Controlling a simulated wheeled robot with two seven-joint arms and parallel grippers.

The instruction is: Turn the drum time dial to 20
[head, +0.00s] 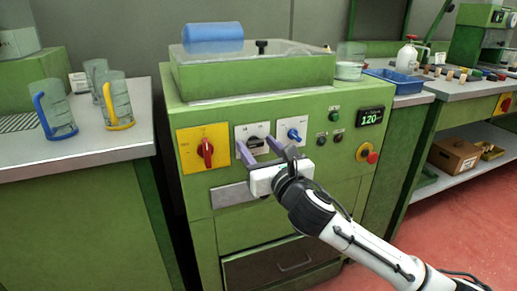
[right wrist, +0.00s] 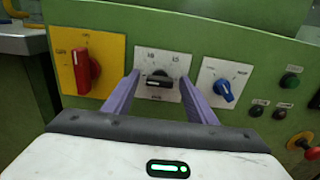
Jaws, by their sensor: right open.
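A black dial (right wrist: 157,82) on a white plate (right wrist: 165,60) is on the green machine's front panel; its small markings are too blurred to read surely. The knob lies about level across the plate. In the head view the black dial (head: 255,142) is partly behind my right gripper (head: 259,148). The right gripper is open, its two purple fingers pointing at the panel on either side of the knob, with gaps visible in the right wrist view (right wrist: 158,80). Whether the fingertips reach past the knob's face is unclear. My left gripper is not in view.
A red switch on a yellow plate (head: 184,150) is left of the dial, a blue knob (head: 294,135) right of it. Farther right are small buttons, a red stop button (head: 372,157) and a display (head: 370,117) reading 120. Jugs (head: 116,104) stand on the left counter.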

